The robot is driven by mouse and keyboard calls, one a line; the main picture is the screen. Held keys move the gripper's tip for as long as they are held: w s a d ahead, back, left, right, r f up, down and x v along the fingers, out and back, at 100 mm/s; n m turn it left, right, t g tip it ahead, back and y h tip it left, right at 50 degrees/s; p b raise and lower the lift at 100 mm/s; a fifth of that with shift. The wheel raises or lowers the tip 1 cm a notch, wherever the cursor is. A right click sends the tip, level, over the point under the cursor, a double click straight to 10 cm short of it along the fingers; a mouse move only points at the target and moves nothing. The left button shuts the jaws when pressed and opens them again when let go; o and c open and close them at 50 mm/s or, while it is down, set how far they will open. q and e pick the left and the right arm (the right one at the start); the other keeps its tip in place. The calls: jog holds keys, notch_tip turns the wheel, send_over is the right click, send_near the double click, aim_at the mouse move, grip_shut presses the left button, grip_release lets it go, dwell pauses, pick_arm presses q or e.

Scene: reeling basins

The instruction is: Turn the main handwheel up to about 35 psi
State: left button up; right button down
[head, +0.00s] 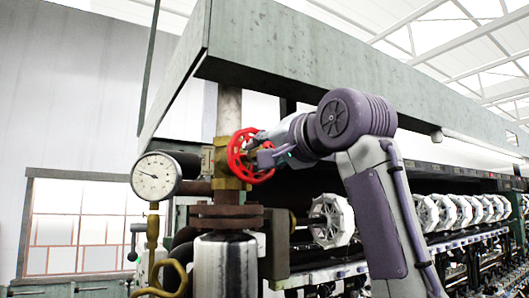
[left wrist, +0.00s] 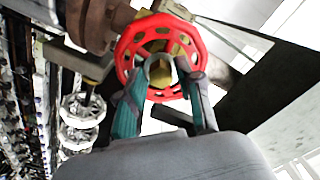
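The red handwheel (head: 243,156) sits on a brass valve (head: 222,160) on the upright pipe. It also shows in the left wrist view (left wrist: 189,37), facing my gripper. My left gripper (head: 262,150) is at the wheel's face. In the left wrist view its two teal fingers (left wrist: 166,66) reach over the lower part of the wheel, tips apart, with the brass hub between and behind them. I cannot tell whether they press on anything. A round white gauge (head: 155,175) stands left of the valve; its dark needle points left and slightly up, figures too small to read. My right gripper is not in view.
A green-grey beam (head: 290,50) runs above the wheel. A rusty flange (head: 228,217) and a pale cylinder (head: 224,262) are below the valve. A row of white reels (head: 331,220) extends right, behind my arm. A brass bent pipe (head: 170,277) is under the gauge.

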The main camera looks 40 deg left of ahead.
pick_arm(q)
jog(key=shift+o, duration=0.2)
jog(key=shift+d, duration=0.15)
jog(key=v, duration=0.7)
jog(key=shift+r, duration=0.1)
